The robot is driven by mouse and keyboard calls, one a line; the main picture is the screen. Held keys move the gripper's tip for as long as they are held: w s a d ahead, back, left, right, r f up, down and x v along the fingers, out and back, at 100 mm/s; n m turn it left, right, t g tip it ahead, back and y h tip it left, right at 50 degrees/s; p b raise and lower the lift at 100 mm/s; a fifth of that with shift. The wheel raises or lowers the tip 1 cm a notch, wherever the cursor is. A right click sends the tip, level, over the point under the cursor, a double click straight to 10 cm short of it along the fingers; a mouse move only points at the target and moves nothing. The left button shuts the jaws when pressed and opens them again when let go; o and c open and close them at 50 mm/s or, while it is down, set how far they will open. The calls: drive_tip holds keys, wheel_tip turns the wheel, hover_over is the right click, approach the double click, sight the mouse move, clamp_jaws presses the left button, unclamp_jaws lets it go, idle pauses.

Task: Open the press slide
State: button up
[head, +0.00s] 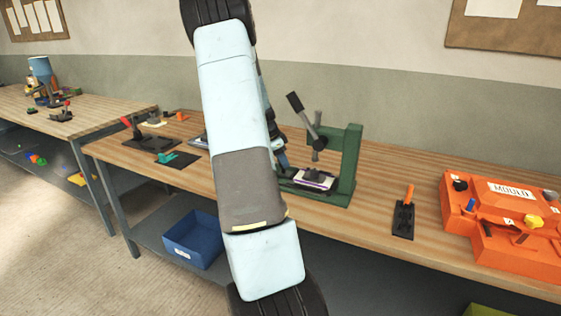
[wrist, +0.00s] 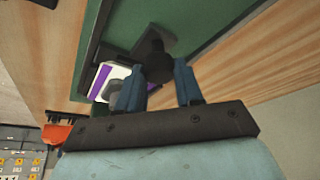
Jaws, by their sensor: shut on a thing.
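The press (head: 350,165) is a green frame on the wooden bench, with a grey ram and a tilted dark lever (head: 307,117). Its slide (head: 300,189) is low in the frame and bears a white and purple piece, which also shows in the wrist view (wrist: 97,78). In the wrist view, my gripper (wrist: 158,78) has its two blue fingers on either side of a dark round knob (wrist: 157,64) and is shut on it. In the head view my arm hides most of the gripper, to the left of the press. How far out the slide stands is unclear.
Right of the press are a black plate with an orange handle (head: 408,195) and an orange mould box (head: 510,225). Toggle clamps (head: 150,140) and a teal-handled clamp (head: 170,158) are on the bench at left. A blue bin (head: 192,240) is on the lower shelf.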

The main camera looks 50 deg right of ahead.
drive_tip(key=shift+s, duration=0.1)
clamp_jaws()
drive_tip(key=w+a, duration=0.1)
drive_tip(key=w, duration=0.2)
drive_tip(key=w+a, duration=0.1)
drive_tip(key=w, duration=0.3)
drive_tip(key=w+a, duration=0.1)
drive_tip(key=w, duration=0.3)
drive_tip(key=shift+w+a, duration=0.25)
drive_tip(key=o, duration=0.9)
unclamp_jaws()
drive_tip(key=shift+o, duration=0.2)
